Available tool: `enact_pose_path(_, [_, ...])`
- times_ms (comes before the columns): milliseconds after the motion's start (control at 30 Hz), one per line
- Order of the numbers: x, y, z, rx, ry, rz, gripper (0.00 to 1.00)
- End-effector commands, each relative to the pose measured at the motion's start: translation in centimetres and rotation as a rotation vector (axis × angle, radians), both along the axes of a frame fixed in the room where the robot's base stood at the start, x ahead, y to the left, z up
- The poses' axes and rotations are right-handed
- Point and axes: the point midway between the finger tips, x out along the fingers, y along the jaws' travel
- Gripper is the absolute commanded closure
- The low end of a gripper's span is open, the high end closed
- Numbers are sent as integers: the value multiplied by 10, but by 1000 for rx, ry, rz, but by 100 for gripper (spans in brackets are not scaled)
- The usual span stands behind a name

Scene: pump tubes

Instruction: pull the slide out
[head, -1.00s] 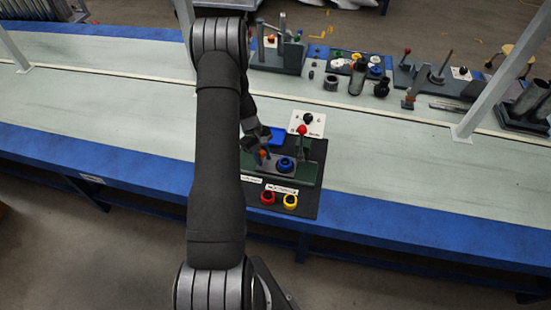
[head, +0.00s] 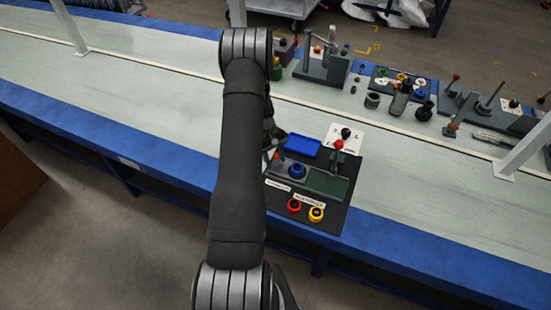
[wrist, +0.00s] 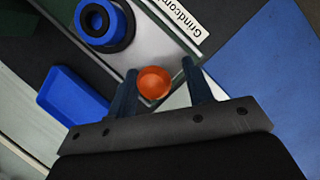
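The grey slide (head: 284,168) sits in the green rail base on a black mat. It carries a blue ring (head: 297,171) and an orange knob at its left end, partly hidden behind my arm. In the wrist view the orange knob (wrist: 154,83) stands between the fingers of my gripper (wrist: 160,69). The left finger looks to be touching or very near it; a gap shows beside the right finger. The gripper is open around the knob. The green rail (head: 326,183) is bare to the right of the slide.
A blue tray (head: 303,146) lies behind the rail, beside a red-knobbed lever (head: 338,145) and a white plate (head: 350,138) with a black knob. Red (head: 294,206) and yellow (head: 316,214) rings sit in front. Other fixtures stand along the bench's far side.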

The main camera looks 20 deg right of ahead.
Motion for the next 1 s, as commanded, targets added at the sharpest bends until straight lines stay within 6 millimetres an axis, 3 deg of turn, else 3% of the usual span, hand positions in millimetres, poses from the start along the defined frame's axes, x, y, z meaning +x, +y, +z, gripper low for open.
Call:
enact_pose_path(267, [7, 0, 17, -2, -3, 1, 53])
enact_pose_path(700, [46, 9, 114, -3, -4, 0, 53])
enact_pose_path(1000, [63, 13, 155, 0, -1, 1, 53])
